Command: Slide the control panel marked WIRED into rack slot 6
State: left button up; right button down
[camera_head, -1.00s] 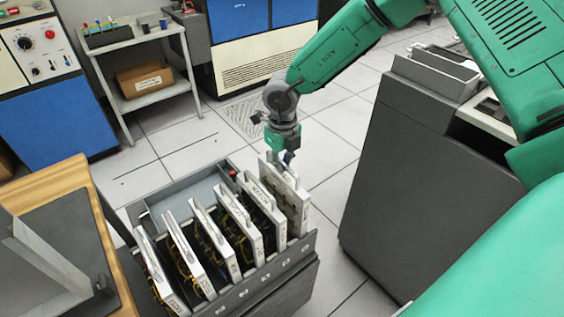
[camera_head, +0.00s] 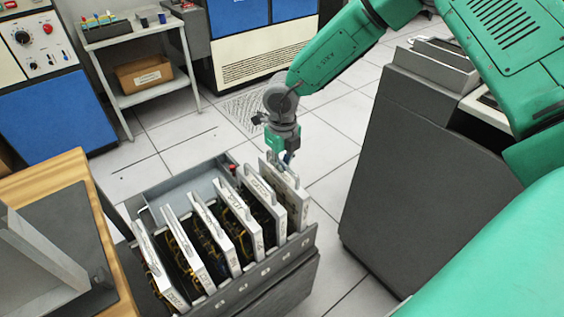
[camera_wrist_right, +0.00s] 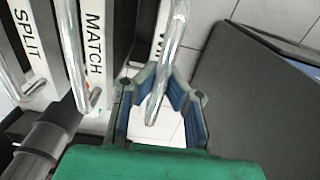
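The rightmost panel (camera_head: 293,203) stands upright at the right end of the grey rack (camera_head: 270,272). In the right wrist view, its label (camera_wrist_right: 160,28) is mostly hidden, with only the first letters, which look like WI, in sight. My right gripper (camera_head: 287,158) is over this panel's top. In the wrist view, the panel's metal handle (camera_wrist_right: 163,75) passes between the blue-padded fingers of the gripper (camera_wrist_right: 160,90); gaps show beside the handle, so the fingers look open around it. The rail numbers are too small to read surely. My left gripper is not in view.
Several other panels stand close to the left in the rack, including MATCH (camera_wrist_right: 95,45) and SPLIT (camera_wrist_right: 25,40). A dark cabinet (camera_head: 415,170) stands to the right. A wooden table (camera_head: 60,180) is at the left. Open floor lies behind the rack.

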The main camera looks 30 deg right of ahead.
jog(key=shift+w+r, duration=0.1)
jog(key=c, duration=1.6)
grip_release()
jog(key=shift+c, duration=0.2)
notch_tip(320, 180, up, 12)
